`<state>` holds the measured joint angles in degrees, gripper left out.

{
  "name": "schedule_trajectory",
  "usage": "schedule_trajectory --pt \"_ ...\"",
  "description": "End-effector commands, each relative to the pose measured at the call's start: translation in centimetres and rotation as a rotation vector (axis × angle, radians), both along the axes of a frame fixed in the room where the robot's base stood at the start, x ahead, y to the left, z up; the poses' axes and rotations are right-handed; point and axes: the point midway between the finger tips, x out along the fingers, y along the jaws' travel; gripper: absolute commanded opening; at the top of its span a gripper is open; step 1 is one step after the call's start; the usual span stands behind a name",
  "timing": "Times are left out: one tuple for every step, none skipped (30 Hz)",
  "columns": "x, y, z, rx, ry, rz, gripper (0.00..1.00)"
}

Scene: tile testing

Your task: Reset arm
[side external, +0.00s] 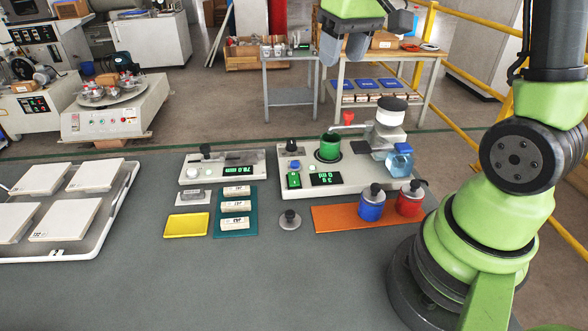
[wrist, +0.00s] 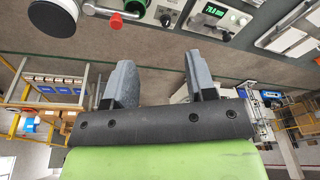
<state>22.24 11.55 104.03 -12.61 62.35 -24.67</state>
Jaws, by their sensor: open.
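My gripper (side external: 343,48) is at the top of the side external view, raised well above the bench and behind the instruments as seen there. In the wrist view my gripper (wrist: 160,85) shows two grey fingers spread apart with nothing between them. The fingers touch nothing. The green arm stands at the right of the side external view; its upper links run out of the picture.
The bench holds a tray (side external: 128,195) of white tiles at left, a teal mat (side external: 236,233) with labelled blocks, a yellow dish (side external: 186,225), a tester (side external: 345,180), and an orange mat (side external: 335,222) with blue and red jars. The front bench is clear.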

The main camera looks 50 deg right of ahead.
Motion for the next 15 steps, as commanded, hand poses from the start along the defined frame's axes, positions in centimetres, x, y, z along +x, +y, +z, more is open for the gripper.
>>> schedule_trajectory --pt "-1.0 2.0 1.5 0.004 -0.049 0.004 0.51" --pt "-1.7 2.9 2.1 0.008 -0.075 0.001 0.51" --pt "-2.6 4.3 2.9 0.017 -0.11 -0.003 0.51" --pt "-3.4 5.2 3.4 0.025 -0.135 -0.005 0.51" --pt "-4.2 6.1 3.8 0.034 -0.162 -0.007 0.51" --pt "-5.3 7.3 4.3 0.049 -0.195 -0.011 0.51" --pt "-6.1 8.1 4.5 0.061 -0.221 -0.013 0.51" --pt "-7.0 8.8 4.7 0.074 -0.244 -0.016 0.51" --pt "-8.1 9.7 4.9 0.092 -0.274 -0.019 0.51" --pt "-8.9 10.3 5.0 0.106 -0.296 -0.019 0.51" --pt "-9.7 10.8 5.0 0.12 -0.315 -0.021 0.51" --pt "-10.6 11.4 4.9 0.138 -0.338 -0.024 0.51" --pt "-11.2 11.8 4.8 0.152 -0.354 -0.025 0.51" --pt "-11.8 12.1 4.8 0.164 -0.368 -0.026 0.51" --pt "-12.4 12.5 4.6 0.179 -0.382 -0.029 0.51"
